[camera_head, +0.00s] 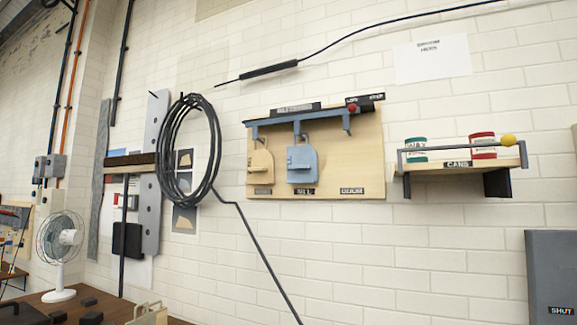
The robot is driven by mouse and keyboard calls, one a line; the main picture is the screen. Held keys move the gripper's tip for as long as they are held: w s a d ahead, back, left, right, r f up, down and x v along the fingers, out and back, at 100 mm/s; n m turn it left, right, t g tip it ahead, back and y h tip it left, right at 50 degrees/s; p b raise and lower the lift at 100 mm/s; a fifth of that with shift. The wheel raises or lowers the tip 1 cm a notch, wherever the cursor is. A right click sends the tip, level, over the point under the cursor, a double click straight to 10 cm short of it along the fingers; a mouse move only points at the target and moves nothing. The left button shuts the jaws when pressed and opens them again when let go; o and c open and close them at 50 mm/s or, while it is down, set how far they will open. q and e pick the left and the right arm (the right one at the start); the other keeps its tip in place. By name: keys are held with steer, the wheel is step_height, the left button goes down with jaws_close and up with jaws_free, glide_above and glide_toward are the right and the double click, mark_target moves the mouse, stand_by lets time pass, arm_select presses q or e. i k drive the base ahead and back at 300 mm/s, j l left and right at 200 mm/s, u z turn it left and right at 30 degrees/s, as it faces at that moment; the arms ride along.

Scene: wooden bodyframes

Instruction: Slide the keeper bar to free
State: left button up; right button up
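Two bars on the wall have a ball knob, and I cannot tell from the picture which is the keeper bar. A blue-grey bar (274,120) runs across the top of a wooden board, with a red knob (352,107) at its right end. A thin grey bar (450,147) runs along the front of a small shelf, in front of cans, with a yellow knob (508,140) near its right end. Small dark labels sit above the red knob, too small to read surely. Neither of my grippers is in view.
A beige tag (261,165) and a blue-grey tag (302,165) hang on the wooden board (350,178). The shelf holds a green can (415,145) and a red can (482,138). A black coil (187,150) hangs left. A grey box (550,265) stands lower right.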

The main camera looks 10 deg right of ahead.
mark_target(352, 109)
steer(key=i+j+z, duration=0.2)
steer(key=i+z, duration=0.25)
steer(key=i+j+z, duration=0.5)
steer(key=k+l, duration=0.05)
steer(key=l, duration=0.05)
